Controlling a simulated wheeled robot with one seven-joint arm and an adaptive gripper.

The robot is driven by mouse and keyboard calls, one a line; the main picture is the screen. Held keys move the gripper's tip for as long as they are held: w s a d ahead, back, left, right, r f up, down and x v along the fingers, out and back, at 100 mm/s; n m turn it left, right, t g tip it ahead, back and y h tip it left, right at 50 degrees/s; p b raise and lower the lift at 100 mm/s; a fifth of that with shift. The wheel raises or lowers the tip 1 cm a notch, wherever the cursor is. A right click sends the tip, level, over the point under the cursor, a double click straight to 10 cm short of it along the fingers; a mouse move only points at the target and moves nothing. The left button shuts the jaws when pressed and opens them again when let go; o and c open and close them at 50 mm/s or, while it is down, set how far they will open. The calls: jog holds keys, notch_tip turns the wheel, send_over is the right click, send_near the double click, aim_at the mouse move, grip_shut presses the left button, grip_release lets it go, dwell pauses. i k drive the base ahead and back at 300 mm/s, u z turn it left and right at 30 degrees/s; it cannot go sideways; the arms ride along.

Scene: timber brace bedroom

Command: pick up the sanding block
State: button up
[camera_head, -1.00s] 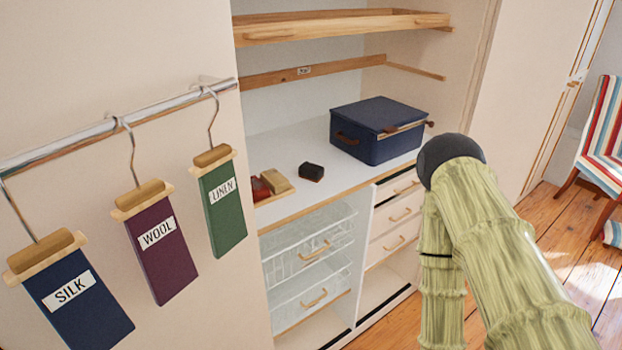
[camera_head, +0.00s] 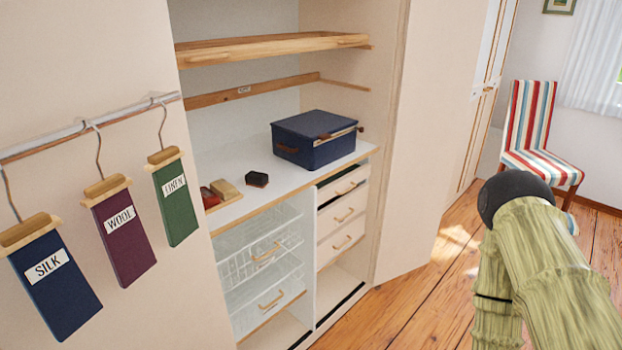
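A small dark block (camera_head: 256,179), black on its sides with a brownish edge, lies on the white shelf. It looks like a sanding block, but its make is too small to be sure. Beside it on the left, apart from it, are a tan block (camera_head: 226,190) and a red item (camera_head: 209,198), sitting on what looks like a thin wooden base. My arm, in a green sleeve with a black rounded joint, is at the lower right, well away from the shelf. My gripper does not show.
A dark blue box (camera_head: 313,140) stands right of the dark block. A wooden frame shelf (camera_head: 270,48) hangs above. Wire baskets (camera_head: 262,255) and drawers (camera_head: 341,217) are below. Hanging cloth samples (camera_head: 124,228) are left, the open door (camera_head: 425,150) and striped chair (camera_head: 535,135) right.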

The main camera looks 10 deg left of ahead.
aim_at(259, 180)
jog(key=z, duration=0.15)
jog(key=i, duration=0.65)
jog(key=u, duration=1.6)
